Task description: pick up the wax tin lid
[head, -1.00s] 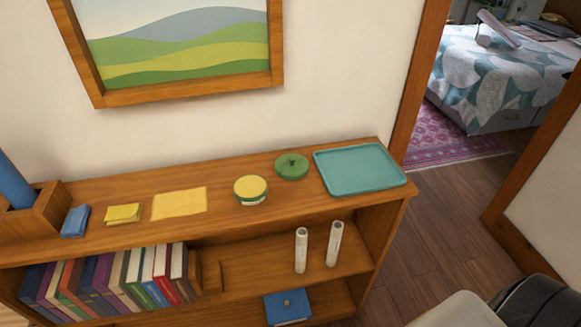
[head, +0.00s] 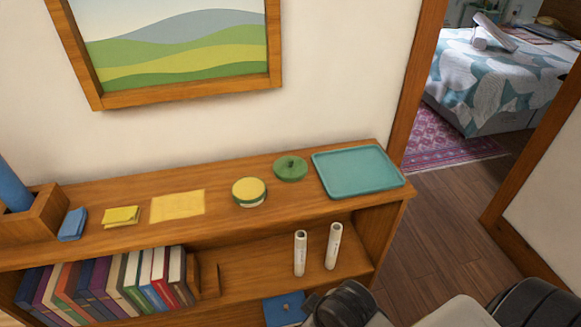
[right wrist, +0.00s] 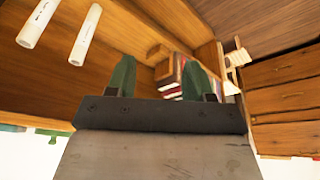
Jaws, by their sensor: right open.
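A round green lid with a small knob (head: 290,168) lies on the top board of the wooden shelf (head: 225,218), between the wax tin and the teal tray. The wax tin (head: 249,191), with a yellow top and a green rim, sits just to its left. My right gripper (right wrist: 160,65) is open and empty in the right wrist view, with its two green fingers apart, facing the lower shelf and books. My left gripper is not in view.
The teal tray (head: 358,173) fills the right end of the shelf top. A yellow sheet (head: 177,206), yellow cloth (head: 121,216) and blue cloth (head: 73,224) lie left. Two white tubes (head: 334,246) stand below. Open floor (head: 440,225) lies right of the shelf.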

